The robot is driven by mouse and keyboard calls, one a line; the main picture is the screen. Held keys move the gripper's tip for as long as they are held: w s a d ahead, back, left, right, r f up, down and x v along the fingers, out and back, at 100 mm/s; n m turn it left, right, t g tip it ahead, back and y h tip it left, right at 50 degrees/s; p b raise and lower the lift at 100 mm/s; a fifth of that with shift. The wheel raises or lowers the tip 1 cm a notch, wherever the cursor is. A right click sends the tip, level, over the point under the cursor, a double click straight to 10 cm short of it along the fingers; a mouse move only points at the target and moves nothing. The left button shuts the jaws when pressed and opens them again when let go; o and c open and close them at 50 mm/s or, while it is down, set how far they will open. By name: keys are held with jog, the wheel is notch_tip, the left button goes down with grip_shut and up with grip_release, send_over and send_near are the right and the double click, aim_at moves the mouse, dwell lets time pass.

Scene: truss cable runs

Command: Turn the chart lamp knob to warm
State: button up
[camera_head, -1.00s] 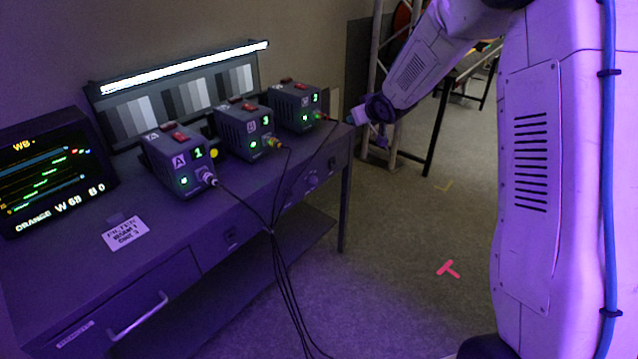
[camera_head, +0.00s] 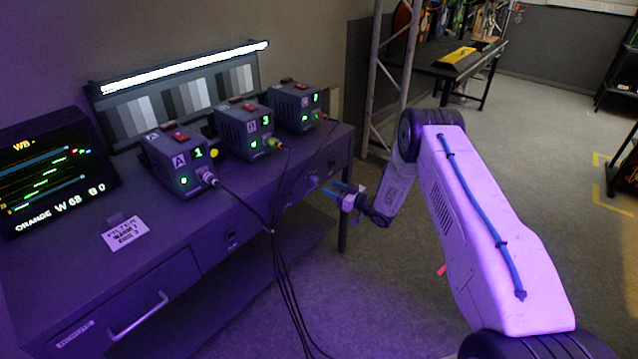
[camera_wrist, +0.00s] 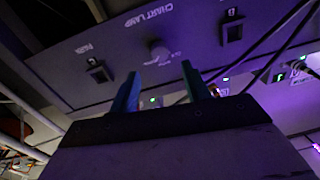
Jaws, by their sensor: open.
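The chart lamp knob (camera_wrist: 159,50) is a small round grey knob on the desk's front panel, below the "CHART LAMP" label in the wrist view. In the head view the knob (camera_head: 311,177) is small and dim near the panel's right end. My gripper (camera_head: 331,189) is open and empty in front of that part of the panel. In the wrist view my gripper (camera_wrist: 161,70) has its two blue fingers pointing at the panel, with the knob between and beyond their tips. They look apart from it. The chart lamp (camera_head: 188,67) glows white above a grey-step chart (camera_head: 182,96). The knob's setting is not readable.
Black switches (camera_wrist: 98,71) and (camera_wrist: 232,32) flank the knob. Three boxes, including box A (camera_head: 180,160), stand on the desk (camera_head: 160,235). Their black cables (camera_head: 272,232) hang over its front, left of my gripper. A truss upright (camera_head: 385,75) stands behind the arm.

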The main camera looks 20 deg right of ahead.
aim_at(317, 181)
jog(key=x, duration=0.6)
jog(key=shift+w+a, duration=0.1)
jog(key=shift+w, duration=0.05)
jog(key=shift+c, duration=0.2)
jog(key=c, duration=0.9)
